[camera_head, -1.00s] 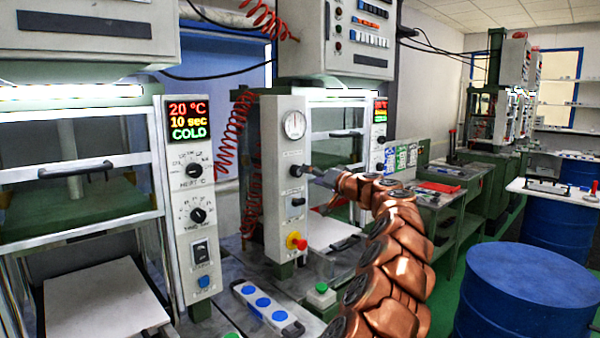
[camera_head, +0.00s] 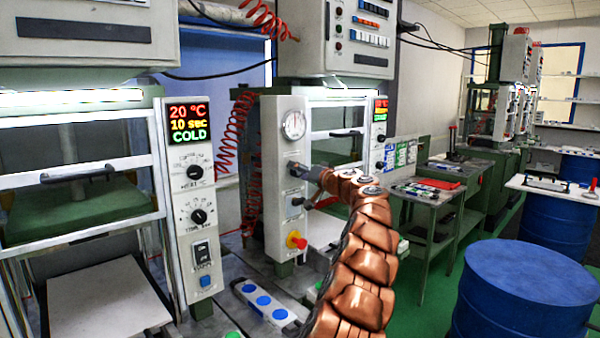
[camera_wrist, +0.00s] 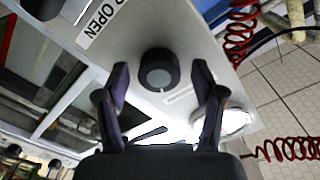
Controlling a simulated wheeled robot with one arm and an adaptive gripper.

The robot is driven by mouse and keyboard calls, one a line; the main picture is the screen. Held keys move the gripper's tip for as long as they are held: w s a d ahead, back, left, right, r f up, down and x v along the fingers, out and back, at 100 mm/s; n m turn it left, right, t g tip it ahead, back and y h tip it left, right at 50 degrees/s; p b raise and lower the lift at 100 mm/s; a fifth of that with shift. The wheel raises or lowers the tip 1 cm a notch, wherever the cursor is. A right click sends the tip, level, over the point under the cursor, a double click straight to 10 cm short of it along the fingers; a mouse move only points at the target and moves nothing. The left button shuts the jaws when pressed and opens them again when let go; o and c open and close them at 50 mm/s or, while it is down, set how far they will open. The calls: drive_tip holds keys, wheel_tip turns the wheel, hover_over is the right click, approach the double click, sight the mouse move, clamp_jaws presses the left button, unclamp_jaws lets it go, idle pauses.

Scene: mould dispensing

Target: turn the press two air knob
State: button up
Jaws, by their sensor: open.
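The press two front panel (camera_head: 272,205) is a light grey column with a round gauge (camera_head: 294,125) at its top. In the head view my gripper (camera_head: 297,170) is at the panel just below the gauge and largely hides the knob there. In the wrist view my gripper (camera_wrist: 160,84) is open, with one finger on each side of the knob and visible gaps between. Whether the tips reach past the knob's face is hard to tell.
Below on the same panel are a dark switch (camera_head: 297,201) and a red knob on a yellow base (camera_head: 297,240). A label reading "OPEN" (camera_wrist: 101,22) is near the knob. Red coiled hoses (camera_wrist: 242,35) hang beside the panel. A blue drum (camera_head: 525,295) stands at right.

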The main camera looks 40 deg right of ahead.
drive_tip(key=shift+c, duration=0.2)
drive_tip(key=c, duration=1.1)
drive_tip(key=shift+m, duration=0.3)
drive_tip(key=shift+r+m+p, duration=0.1)
drive_tip(key=shift+m+p, duration=0.65)
drive_tip(key=shift+m, duration=0.35)
drive_tip(key=shift+m+p, duration=0.8)
drive_tip(key=shift+m, duration=0.6)
drive_tip(key=o, duration=1.1)
